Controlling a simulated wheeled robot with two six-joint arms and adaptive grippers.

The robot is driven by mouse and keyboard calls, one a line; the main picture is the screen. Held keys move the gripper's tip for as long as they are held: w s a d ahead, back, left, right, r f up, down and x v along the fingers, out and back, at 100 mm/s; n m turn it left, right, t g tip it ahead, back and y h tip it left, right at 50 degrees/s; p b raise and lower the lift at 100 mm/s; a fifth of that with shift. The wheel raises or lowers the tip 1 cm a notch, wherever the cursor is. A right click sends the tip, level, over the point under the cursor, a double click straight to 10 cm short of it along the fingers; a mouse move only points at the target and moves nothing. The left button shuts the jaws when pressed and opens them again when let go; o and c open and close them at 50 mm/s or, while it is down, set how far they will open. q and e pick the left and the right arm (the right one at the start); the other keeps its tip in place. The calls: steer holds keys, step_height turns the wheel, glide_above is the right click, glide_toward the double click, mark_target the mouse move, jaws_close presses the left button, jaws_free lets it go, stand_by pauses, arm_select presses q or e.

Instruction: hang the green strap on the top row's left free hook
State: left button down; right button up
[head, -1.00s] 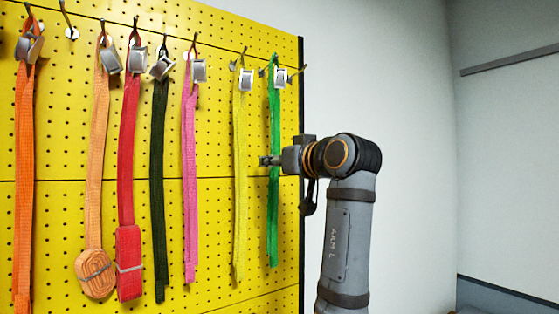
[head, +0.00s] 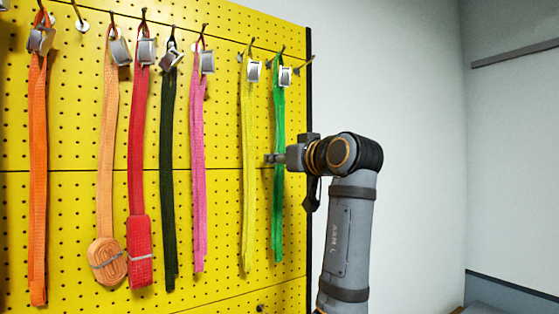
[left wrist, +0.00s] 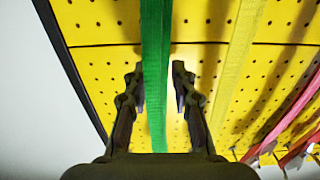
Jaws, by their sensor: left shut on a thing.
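The green strap (head: 278,125) with a metal buckle hangs from a hook at the right of the top row in the head view. My left gripper (head: 273,159) is at the strap's middle, well below the buckle, and is shut on it. In the left wrist view the strap (left wrist: 155,35) runs between the two fingers (left wrist: 157,72). A free hook (head: 80,22) shows at the top left, between the orange and the peach strap. My right gripper is not in view.
The yellow pegboard (head: 225,120) also holds orange (head: 38,180), peach (head: 106,150), red (head: 137,140), black (head: 168,150), pink (head: 198,150) and yellow (head: 247,150) straps. The board's dark right edge (head: 309,110) is close to my gripper. Right of it is bare wall.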

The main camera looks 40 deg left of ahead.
arm_select(q)
steer(key=c, duration=1)
jaws_free()
